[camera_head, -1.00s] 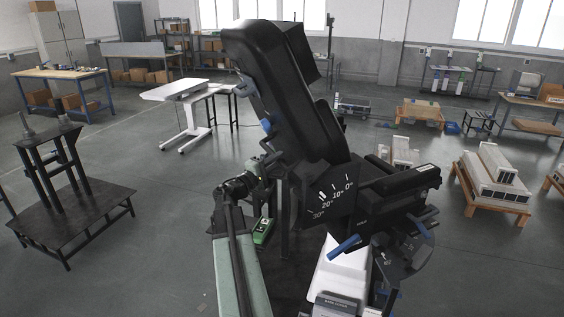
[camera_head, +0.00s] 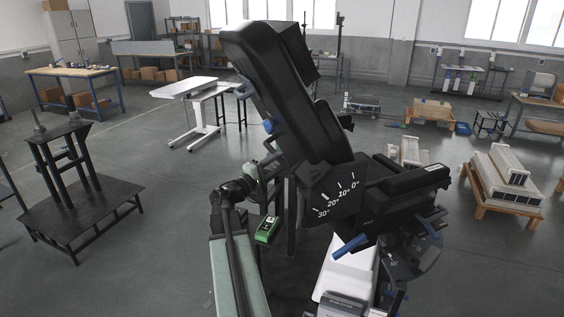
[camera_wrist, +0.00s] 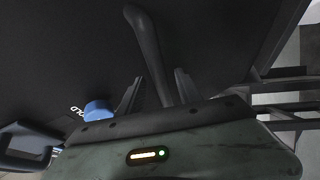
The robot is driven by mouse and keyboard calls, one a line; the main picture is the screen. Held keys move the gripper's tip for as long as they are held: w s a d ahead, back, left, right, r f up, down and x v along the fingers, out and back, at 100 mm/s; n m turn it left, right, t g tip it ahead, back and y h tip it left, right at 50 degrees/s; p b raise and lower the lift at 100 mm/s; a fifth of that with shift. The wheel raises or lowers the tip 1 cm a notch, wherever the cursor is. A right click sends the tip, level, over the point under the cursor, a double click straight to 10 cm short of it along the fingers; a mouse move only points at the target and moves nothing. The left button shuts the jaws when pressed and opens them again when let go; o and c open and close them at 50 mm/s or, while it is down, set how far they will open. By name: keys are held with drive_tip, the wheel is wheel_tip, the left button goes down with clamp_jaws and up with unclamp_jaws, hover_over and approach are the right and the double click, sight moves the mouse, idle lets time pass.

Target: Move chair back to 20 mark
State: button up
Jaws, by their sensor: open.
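The chair back (camera_head: 285,85) is a tall black padded backrest, leaning up and to the left. At its lower end a dark plate carries a white angle scale (camera_head: 338,198) marked 0° to 30°. I cannot tell which mark the back lines up with. My gripper (camera_wrist: 158,88) is open in the wrist view, with one finger on each side of a dark curved lever (camera_wrist: 147,45). I cannot tell whether the fingers touch it. A blue knob (camera_wrist: 99,110) is left of the fingers. In the head view my gripper is beside the chair back's lower left side, largely hidden.
A black stand (camera_head: 75,195) is at left, and a white table (camera_head: 185,88) stands behind. Pallets with white blocks (camera_head: 505,180) are at right. Blue levers (camera_head: 350,245) stick out of the chair's lower mechanism. The floor between is mostly clear.

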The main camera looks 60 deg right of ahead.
drive_tip(key=v, duration=0.5)
drive_tip(key=shift+w+a+b, duration=0.1)
drive_tip(key=shift+a+b, duration=0.2)
drive_tip(key=shift+a, duration=0.05)
drive_tip(key=shift+w, duration=0.1)
